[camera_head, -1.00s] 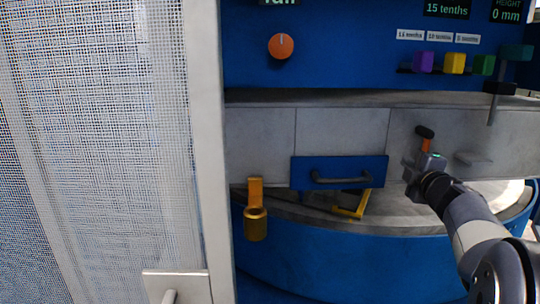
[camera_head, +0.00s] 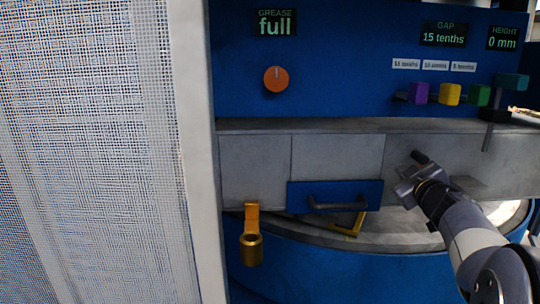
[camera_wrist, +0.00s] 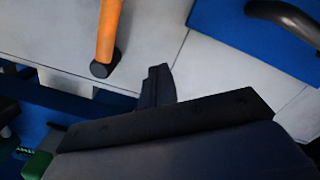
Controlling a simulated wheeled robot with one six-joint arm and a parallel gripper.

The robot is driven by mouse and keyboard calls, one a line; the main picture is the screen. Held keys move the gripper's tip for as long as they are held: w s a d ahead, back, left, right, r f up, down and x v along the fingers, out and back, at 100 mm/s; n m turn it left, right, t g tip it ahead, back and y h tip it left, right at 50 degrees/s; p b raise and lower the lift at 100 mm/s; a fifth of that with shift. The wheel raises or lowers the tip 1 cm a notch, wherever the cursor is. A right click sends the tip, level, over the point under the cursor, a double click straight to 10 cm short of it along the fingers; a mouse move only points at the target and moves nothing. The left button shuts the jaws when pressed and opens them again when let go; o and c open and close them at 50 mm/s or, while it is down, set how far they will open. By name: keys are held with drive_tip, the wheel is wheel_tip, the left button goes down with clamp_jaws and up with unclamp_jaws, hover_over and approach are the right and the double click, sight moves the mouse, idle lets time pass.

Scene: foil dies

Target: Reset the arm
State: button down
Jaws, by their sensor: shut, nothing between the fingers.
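My gripper (camera_head: 405,187) is at the right, in front of the grey wall panels, with my arm running down to the lower right corner. It is shut and empty. In the wrist view a dark fingertip (camera_wrist: 158,86) points up at the grey panels.
A blue plate (camera_head: 334,195) with a dark handle (camera_head: 337,206) is left of my gripper, above a yellow bracket (camera_head: 347,228). A brass cup (camera_head: 251,249) hangs further left. A mesh screen (camera_head: 90,150) fills the left side. Coloured blocks (camera_head: 449,94) line the blue panel above.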

drive_tip(key=shift+r+m, duration=0.25)
drive_tip(key=shift+m, duration=0.15)
drive_tip(key=shift+a, duration=0.1)
wheel_tip(320, 180, down, 5)
drive_tip(key=s+n+b, duration=0.1)
drive_tip(key=n+b, duration=0.6)
drive_tip(key=n, duration=0.3)
drive_tip(key=s, duration=1)
drive_tip(key=w, duration=1)
wheel_tip(320, 180, up, 8)
drive_tip(key=w+m+p, duration=0.1)
drive_tip(key=m+p, duration=0.8)
drive_tip(key=m, duration=0.5)
drive_tip(key=shift+f, duration=0.25)
